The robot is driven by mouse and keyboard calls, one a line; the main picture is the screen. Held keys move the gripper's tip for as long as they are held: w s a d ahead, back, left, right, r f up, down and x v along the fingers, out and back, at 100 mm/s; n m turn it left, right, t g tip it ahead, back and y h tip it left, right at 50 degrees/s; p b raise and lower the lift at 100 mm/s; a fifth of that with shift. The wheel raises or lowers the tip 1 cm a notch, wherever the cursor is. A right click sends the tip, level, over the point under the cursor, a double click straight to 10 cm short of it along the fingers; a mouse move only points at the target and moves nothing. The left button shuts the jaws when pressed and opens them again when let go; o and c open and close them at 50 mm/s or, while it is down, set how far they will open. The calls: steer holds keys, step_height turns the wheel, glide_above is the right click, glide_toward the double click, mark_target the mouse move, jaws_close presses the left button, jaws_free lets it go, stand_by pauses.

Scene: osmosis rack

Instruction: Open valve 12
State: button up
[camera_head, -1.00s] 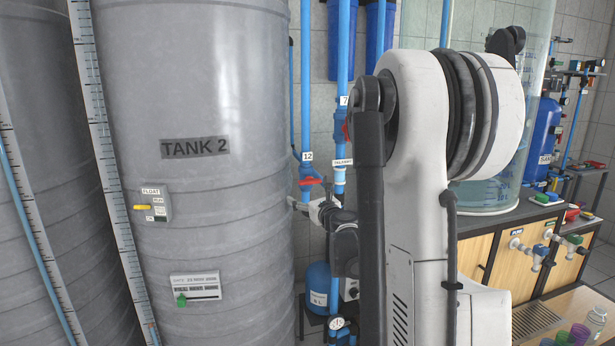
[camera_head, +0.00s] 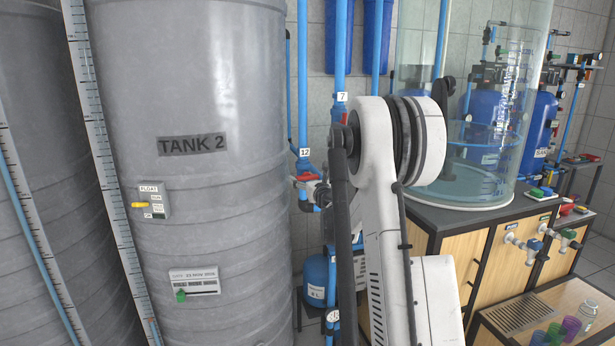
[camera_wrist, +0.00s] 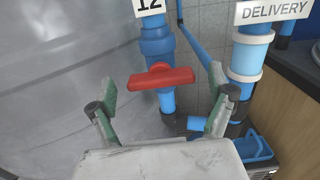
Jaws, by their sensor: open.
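Valve 12 has a red handle (camera_wrist: 162,78) on a vertical blue pipe (camera_wrist: 157,42), under a "12" tag (camera_wrist: 150,5), in the wrist view. The handle lies crosswise to the pipe, nearly level. My gripper (camera_wrist: 162,92) is open, with one green-padded finger on each side of the handle. It seems apart from the handle; the exact depth gap is unclear. In the head view the "12" tag (camera_head: 305,152) and the red handle (camera_head: 307,177) show right of Tank 2, while my arm hides most of my gripper.
Tank 2 (camera_head: 200,245) stands close on the left. A blue pipe labelled DELIVERY (camera_wrist: 247,55) runs right of valve 12. A valve tagged 7 (camera_head: 341,97) is close by. A wooden bench (camera_head: 500,255) with a clear cylinder (camera_head: 480,165) stands on the right.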

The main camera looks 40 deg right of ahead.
steer(key=shift+x, duration=0.9)
steer(key=c, duration=1.1)
steer(key=shift+c, duration=0.2)
